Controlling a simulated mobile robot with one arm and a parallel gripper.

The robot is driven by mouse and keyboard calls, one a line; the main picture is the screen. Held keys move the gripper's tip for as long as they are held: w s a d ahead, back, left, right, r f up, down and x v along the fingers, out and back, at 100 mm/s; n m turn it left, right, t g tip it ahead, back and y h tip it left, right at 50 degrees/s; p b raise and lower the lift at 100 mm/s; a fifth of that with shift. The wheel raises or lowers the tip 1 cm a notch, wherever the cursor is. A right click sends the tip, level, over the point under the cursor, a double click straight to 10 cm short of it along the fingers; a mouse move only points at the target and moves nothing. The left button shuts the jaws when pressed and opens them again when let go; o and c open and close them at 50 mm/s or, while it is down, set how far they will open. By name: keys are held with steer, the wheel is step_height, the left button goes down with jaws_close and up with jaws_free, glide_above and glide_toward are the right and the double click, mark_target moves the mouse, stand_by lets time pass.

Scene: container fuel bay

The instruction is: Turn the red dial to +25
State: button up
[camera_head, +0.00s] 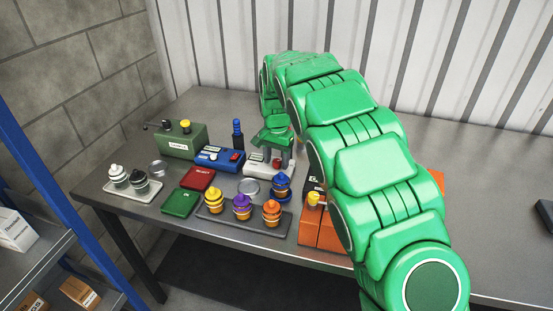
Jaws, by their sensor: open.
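A white box (256,170) with a small display stands on the table near its middle. A small red dial (276,163) shows on its top. My gripper (278,159) points down over this box, its two grey fingers open and apart on either side of the red dial. I cannot tell whether the fingers touch the dial. The dial's marks and the display are too small to read.
A green box (179,144) is farther left. A tray (243,220) of several colourful capped pots lies in front. Orange boxes (318,229) stand right, partly behind my arm.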

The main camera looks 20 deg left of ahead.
mark_target(277, 161)
step_height(277, 161, up, 7)
steer(key=shift+f, duration=0.1)
steer(key=shift+r, duration=0.45)
